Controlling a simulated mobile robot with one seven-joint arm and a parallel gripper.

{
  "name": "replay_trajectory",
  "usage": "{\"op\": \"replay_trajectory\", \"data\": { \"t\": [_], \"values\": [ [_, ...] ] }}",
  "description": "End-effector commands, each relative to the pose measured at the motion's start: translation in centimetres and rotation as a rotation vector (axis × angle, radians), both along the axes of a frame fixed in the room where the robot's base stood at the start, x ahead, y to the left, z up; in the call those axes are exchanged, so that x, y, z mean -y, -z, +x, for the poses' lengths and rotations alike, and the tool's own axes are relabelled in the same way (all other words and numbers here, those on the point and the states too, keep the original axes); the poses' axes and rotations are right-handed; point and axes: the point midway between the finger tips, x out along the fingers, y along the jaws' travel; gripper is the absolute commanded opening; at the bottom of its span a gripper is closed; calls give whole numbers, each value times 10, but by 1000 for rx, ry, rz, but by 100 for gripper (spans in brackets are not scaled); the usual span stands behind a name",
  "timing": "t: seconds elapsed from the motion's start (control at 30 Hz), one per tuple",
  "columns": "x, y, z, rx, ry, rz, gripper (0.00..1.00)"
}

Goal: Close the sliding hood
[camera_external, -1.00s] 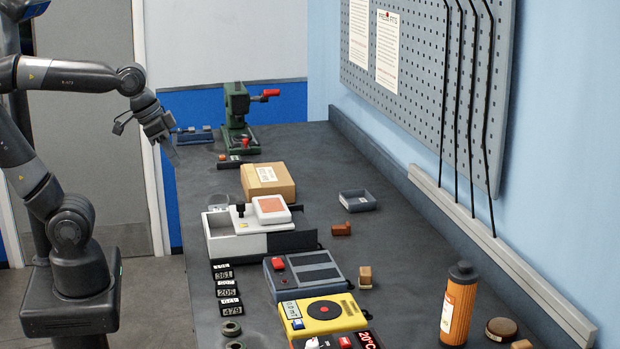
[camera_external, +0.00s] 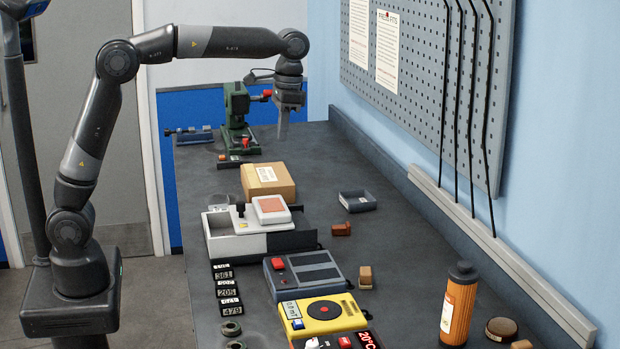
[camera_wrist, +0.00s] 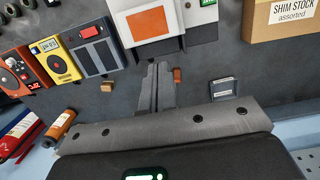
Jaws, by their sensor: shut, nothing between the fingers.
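The white instrument (camera_external: 236,246) stands mid-bench in the external view, with a white upper part, a black knob (camera_external: 240,209), a copper-coloured square (camera_external: 271,205) and a dark grey section at its right. Which part is the sliding hood, and how far it stands open, I cannot tell for certain. In the wrist view its orange square (camera_wrist: 148,22) shows at the top. My gripper (camera_external: 284,136) hangs fingers-down over the far bench, right of the green press and apart from the instrument. Its fingers (camera_wrist: 155,70) are shut and empty.
The green press (camera_external: 237,120) stands at the far end. A cardboard box (camera_external: 268,187) sits behind the instrument and a grey tray (camera_external: 357,203) to its right. A grey device (camera_external: 305,275), a yellow meter (camera_external: 325,318) and an orange bottle (camera_external: 459,305) are nearer.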

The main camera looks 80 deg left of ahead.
Motion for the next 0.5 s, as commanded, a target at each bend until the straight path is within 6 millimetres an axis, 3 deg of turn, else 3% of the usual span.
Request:
{"op": "replay_trajectory", "data": {
  "t": [0.2, 0.5],
  "values": [
    [-2, 33, 53, -117, 0, 0, 0],
    [-3, 76, 96, -240, 1, -1, 0]
  ]
}}
